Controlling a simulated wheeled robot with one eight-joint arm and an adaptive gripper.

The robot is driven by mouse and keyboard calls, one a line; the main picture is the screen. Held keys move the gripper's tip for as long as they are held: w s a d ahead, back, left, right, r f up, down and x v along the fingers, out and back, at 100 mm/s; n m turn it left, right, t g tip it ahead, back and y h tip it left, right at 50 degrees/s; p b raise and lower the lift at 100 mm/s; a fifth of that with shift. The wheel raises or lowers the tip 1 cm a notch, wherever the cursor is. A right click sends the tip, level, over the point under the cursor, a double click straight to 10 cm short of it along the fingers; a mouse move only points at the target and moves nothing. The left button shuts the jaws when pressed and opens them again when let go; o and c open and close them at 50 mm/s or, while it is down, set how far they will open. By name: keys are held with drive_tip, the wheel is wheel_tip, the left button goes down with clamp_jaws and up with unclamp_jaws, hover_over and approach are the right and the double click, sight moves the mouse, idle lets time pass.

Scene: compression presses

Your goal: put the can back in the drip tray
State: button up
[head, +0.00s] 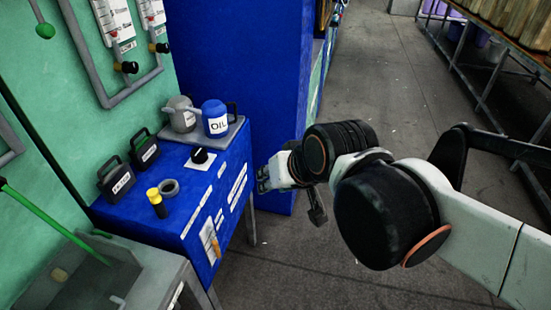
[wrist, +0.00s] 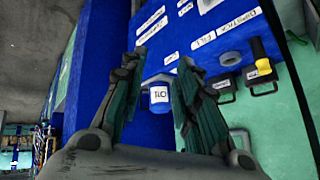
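A blue can labelled OIL (head: 215,119), with a dark handle, stands upright at the back right of the blue cabinet top. A grey can (head: 181,112) with a spout stands left of it. Both appear to stand on a flat grey tray (head: 196,138), the blue one near its front edge. My gripper (head: 266,180) is off the cabinet's right side, apart from both cans. In the wrist view my gripper (wrist: 160,65) has its fingers spread and nothing between them. The blue can (wrist: 160,98) shows beyond the fingers, its label turned over. The grey can is not clear there.
A tall blue panel (head: 240,70) rises behind. Floor (head: 375,80) to the right is clear.

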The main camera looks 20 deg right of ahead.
drive_tip(key=s, duration=0.1)
drive_tip(key=s+d+n, duration=0.1)
drive_tip(key=s+d+f+n+h, duration=0.1)
drive_tip(key=s, duration=0.1)
drive_tip(key=shift+g, duration=0.4)
